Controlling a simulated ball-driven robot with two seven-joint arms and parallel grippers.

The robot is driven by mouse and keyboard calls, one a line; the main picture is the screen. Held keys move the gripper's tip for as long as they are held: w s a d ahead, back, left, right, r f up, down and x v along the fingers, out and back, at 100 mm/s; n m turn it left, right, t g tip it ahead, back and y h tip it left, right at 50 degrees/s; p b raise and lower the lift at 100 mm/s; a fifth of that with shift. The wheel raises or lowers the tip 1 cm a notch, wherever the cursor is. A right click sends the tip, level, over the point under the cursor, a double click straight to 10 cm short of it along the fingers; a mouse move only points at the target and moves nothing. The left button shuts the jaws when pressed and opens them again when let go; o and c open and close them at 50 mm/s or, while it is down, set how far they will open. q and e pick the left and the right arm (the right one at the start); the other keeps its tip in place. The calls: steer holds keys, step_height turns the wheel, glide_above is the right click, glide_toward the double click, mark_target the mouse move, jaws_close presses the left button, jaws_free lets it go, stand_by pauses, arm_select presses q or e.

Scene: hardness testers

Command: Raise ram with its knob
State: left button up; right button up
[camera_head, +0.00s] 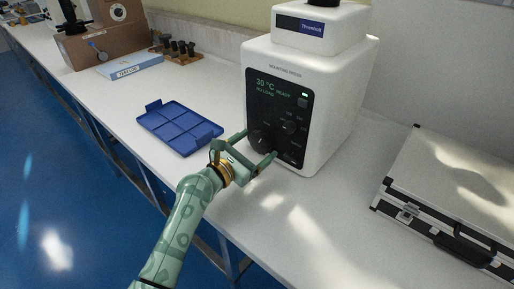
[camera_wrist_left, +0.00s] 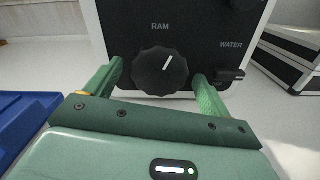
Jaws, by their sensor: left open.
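The mounting press (camera_head: 325,95) is a white machine with a black front panel showing "30 °C READY, NO LOAD". Its ram knob (camera_wrist_left: 160,72) is black and ridged, under the label "RAM", with its white mark pointing up and slightly right. In the head view the knob (camera_head: 259,138) is low on the panel's left side. My left gripper (camera_head: 258,146) is open in front of it. In the left wrist view the green fingers stand on either side of the knob, with gaps visible. My right gripper is not in view.
A lever labelled "WATER" (camera_wrist_left: 228,76) is close to the right finger. Another knob (camera_head: 288,127) sits higher on the panel. A blue divided tray (camera_head: 180,128) lies left of the press. A silver case (camera_head: 450,190) lies at right. The bench front is clear.

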arm_select(q)
steer(key=shift+w+d, duration=0.35)
steer(key=shift+w, duration=0.1)
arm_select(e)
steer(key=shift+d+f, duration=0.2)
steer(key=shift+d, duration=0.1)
arm_select(q)
steer(key=shift+c, duration=0.3)
steer(key=c, duration=0.9)
